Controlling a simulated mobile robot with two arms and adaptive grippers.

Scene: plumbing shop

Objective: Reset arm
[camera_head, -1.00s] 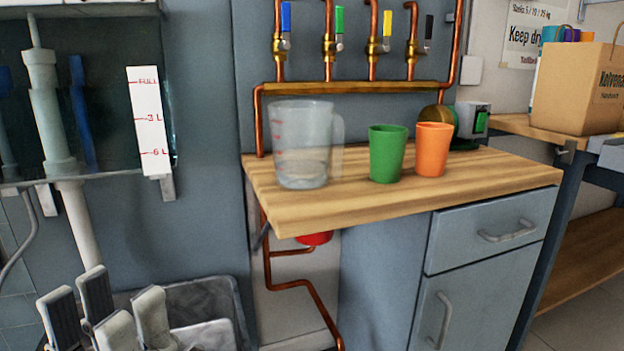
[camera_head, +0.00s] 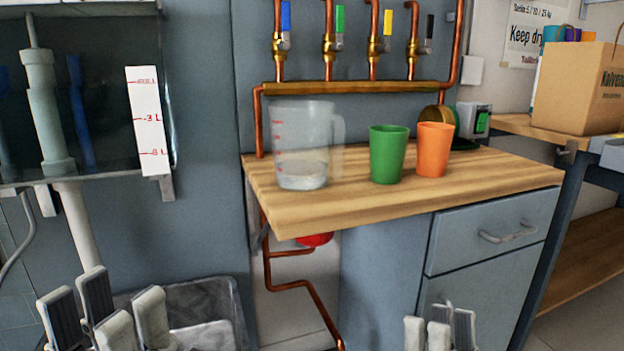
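My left gripper (camera_head: 105,312) is at the bottom left, its pale fingers with dark pads pointing up. The fingers stand apart with nothing between them. My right gripper (camera_head: 440,330) shows only its fingertips at the bottom edge, in front of the cabinet. Its tips stand apart and I see nothing held; the rest is cut off by the frame. Both grippers are below the worktop and touch nothing that I can see.
A clear jug (camera_head: 302,145), a green cup (camera_head: 388,153) and an orange cup (camera_head: 434,149) stand on the wooden worktop (camera_head: 330,210). A grey bin (camera_head: 232,300) is beside my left gripper. Copper pipes (camera_head: 305,286) run below. A cabinet (camera_head: 480,270) stands right.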

